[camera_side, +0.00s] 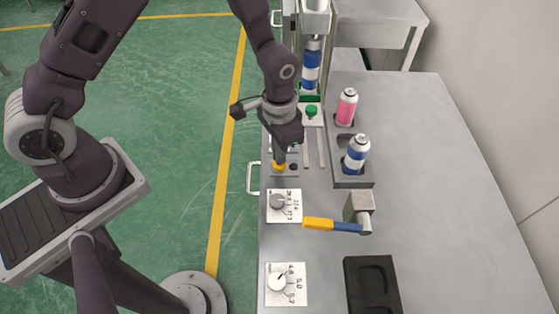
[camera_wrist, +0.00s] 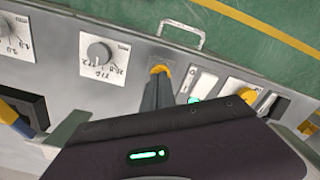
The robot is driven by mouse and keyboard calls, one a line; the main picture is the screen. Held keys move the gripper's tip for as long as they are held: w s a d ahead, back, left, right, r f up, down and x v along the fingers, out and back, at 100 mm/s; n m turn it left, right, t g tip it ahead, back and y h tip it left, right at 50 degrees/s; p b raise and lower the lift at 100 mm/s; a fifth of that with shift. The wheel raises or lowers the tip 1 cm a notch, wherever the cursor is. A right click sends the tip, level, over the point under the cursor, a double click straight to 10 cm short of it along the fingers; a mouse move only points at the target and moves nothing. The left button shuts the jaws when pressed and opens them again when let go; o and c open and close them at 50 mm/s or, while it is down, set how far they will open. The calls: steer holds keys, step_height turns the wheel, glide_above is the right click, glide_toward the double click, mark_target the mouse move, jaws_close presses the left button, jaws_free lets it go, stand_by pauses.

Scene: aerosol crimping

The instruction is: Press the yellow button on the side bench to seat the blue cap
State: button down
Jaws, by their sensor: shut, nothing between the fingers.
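The yellow button (camera_side: 279,167) sits on a small plate near the left edge of the bench. My gripper (camera_side: 281,154) is shut and empty, pointing down, with its fingertips right at the button. In the wrist view the shut fingers (camera_wrist: 157,88) reach to the yellow button (camera_wrist: 160,69) and partly cover it. I cannot tell whether they touch it or whether it is pushed in. A blue and white can (camera_side: 311,65) stands upright in the machine at the back. No separate blue cap can be made out.
A pink can (camera_side: 347,106) and another blue-white can (camera_side: 355,154) stand in a dark holder. A green button (camera_side: 312,112) is behind my gripper. Two dial plates (camera_side: 284,205) (camera_side: 286,284), a yellow-blue lever (camera_side: 332,225) and a black tray (camera_side: 372,288) lie nearer. The right bench is clear.

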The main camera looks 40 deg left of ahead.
steer(key=shift+f, duration=0.7)
steer(key=shift+r, duration=0.15)
step_height(320, 180, up, 11)
steer(key=shift+f, duration=0.2)
stand_by(0.7)
steer(key=shift+r, duration=0.15)
steer(key=s+a+r+n+t, duration=0.1)
steer(key=s+a+r+t, duration=0.2)
steer(key=r, duration=0.5)
steer(key=s+a+r+n, duration=0.1)
steer(key=s+a+r, duration=0.2)
steer(key=s+r, duration=0.35)
steer(key=s+a+r+n+t, duration=0.1)
steer(key=s+a+r+t, duration=0.1)
steer(key=s+r, duration=0.3)
steer(key=s, duration=0.4)
steer(key=shift+s+t, duration=0.2)
steer(key=shift+t, duration=0.1)
